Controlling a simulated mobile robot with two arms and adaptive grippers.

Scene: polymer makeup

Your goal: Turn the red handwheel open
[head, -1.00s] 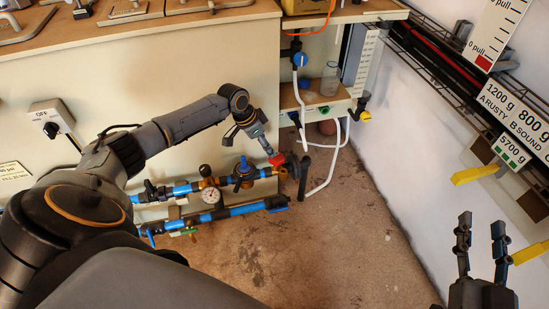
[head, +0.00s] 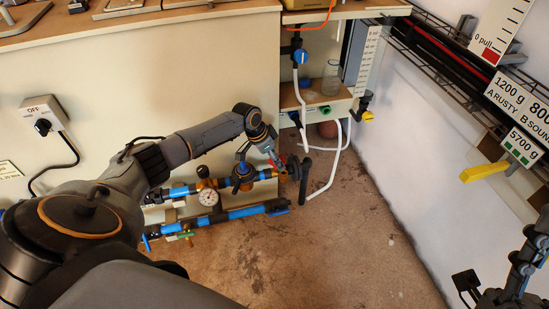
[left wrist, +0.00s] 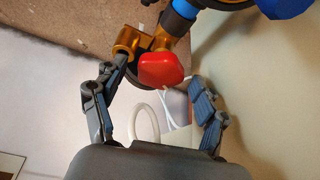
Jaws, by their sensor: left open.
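The red handwheel (left wrist: 160,70) shows in the left wrist view as a rounded red piece on a brass fitting, at the upper middle between my fingers. In the head view only a small red part (head: 273,160) shows beside my left wrist, at the right end of the upper blue pipe. My left gripper (head: 289,166) is at that pipe end; in the left wrist view its fingers (left wrist: 155,98) are spread apart, with no clear contact on the red piece. My right gripper (head: 502,262) is at the lower right, fingers apart and empty, partly cut off.
Two blue pipes (head: 245,211) run low along the cabinet, with a round gauge (head: 208,197) and a blue-handled valve (head: 241,172). White hoses (head: 327,182) hang right of the pipe end. The floor (head: 340,250) in front is clear. A wall rack stands at right.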

